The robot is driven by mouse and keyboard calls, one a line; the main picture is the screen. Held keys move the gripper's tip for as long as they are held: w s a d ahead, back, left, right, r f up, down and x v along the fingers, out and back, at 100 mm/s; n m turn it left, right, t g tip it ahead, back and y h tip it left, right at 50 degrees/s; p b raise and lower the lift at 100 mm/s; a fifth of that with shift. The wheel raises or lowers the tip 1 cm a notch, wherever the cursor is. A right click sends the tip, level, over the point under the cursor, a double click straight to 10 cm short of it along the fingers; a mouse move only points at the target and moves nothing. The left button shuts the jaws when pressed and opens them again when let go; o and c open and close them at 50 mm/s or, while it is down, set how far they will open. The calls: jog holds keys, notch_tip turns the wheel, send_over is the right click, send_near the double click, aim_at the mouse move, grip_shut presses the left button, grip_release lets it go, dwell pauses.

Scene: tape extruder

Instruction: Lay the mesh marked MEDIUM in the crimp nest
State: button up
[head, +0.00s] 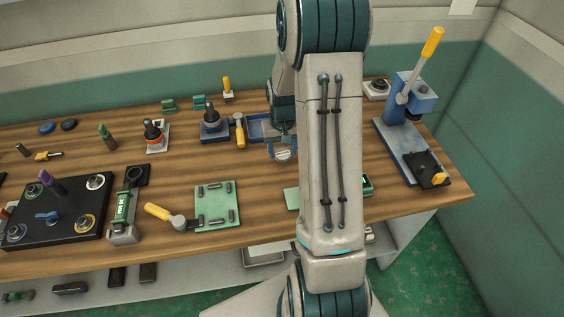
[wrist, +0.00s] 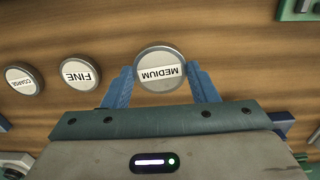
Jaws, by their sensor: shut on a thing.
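The round mesh marked MEDIUM (wrist: 160,72) is a pale disc with a grey rim, its label upside down in the wrist view. My gripper (wrist: 160,82) has its two blue fingers closed on either side of the disc's rim. In the head view the disc (head: 283,155) shows just below my gripper (head: 281,146), left of my arm. It looks larger than the other discs; its height above the bench is hard to tell. A blue lever press (head: 409,98) with a black block (head: 428,168) on its base stands at the right; I cannot tell whether this block is the crimp nest.
Discs marked FINE (wrist: 80,73) and COARSE (wrist: 25,80) lie on the wood in the wrist view. A green plate (head: 217,204) and a yellow-handled tool (head: 164,214) lie at the front. A blue tray (head: 258,128) is behind my gripper. My arm hides the middle right of the bench.

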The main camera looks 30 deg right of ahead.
aim_at(282, 153)
jog(key=shift+r+p, duration=1.1)
jog(key=shift+r, duration=0.8)
